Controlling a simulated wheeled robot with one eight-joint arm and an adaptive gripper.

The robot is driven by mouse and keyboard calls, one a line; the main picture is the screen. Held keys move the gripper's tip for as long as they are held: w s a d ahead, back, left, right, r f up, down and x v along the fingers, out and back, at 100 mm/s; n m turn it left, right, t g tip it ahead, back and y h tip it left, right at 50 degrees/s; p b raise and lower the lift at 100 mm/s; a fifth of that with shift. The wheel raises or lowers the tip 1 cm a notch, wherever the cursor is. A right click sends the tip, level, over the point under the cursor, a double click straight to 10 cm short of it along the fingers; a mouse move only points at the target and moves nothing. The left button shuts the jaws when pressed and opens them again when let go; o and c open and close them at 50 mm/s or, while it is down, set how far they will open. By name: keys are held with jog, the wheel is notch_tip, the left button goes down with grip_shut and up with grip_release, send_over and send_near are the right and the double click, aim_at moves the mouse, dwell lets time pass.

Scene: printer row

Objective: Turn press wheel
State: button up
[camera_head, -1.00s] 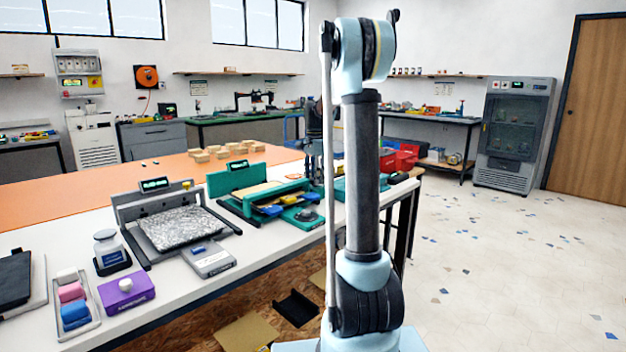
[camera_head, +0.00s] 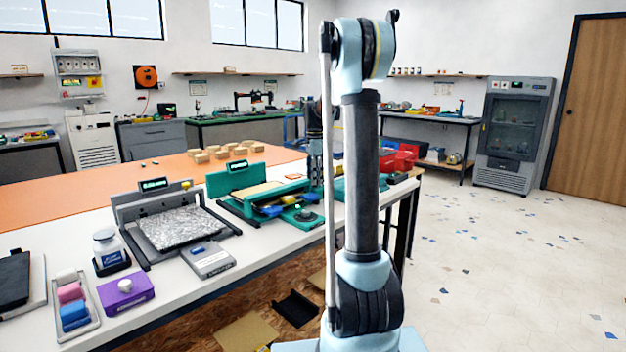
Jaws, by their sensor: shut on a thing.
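My gripper (camera_head: 316,168) points down over the far right part of the white bench, partly hidden behind my own upright arm link. It is shut on what appears to be the press wheel, but the wheel itself is too small and covered to make out. A green machine base (camera_head: 340,188) shows on both sides of my arm at that spot. A second green machine (camera_head: 262,195) with a lit display, a tan bed and blue and yellow parts stands just left of my gripper.
A grey machine (camera_head: 180,228) with a speckled plate, a purple block (camera_head: 126,292), a jar (camera_head: 108,250) and a tray of coloured blocks (camera_head: 92,322) stand along the white bench (camera_head: 215,290). Red bins (camera_head: 404,160) are behind my arm. The floor at right is clear.

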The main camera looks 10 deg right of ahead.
jog(key=o, duration=1.1)
notch_tip(320, 180, up, 12)
jog(key=shift+f, duration=0.1)
jog(key=s+f+n+t, duration=0.1)
jog(key=s+f+n, duration=0.25)
jog(key=s, duration=0.85)
jog(key=s+f+n, duration=0.3)
jog(key=s+n, duration=0.2)
jog(key=s, duration=0.8)
jog(key=s+f+n, duration=0.2)
jog(key=s+f, duration=0.4)
jog(key=s+f+n, duration=0.3)
jog(key=s+f, duration=0.3)
jog(key=s+f+n+t, duration=0.1)
jog(key=s+f+n, duration=0.2)
jog(key=s+f, duration=0.3)
jog(key=shift+s+d+f, duration=0.15)
jog(key=shift+s+f, duration=0.15)
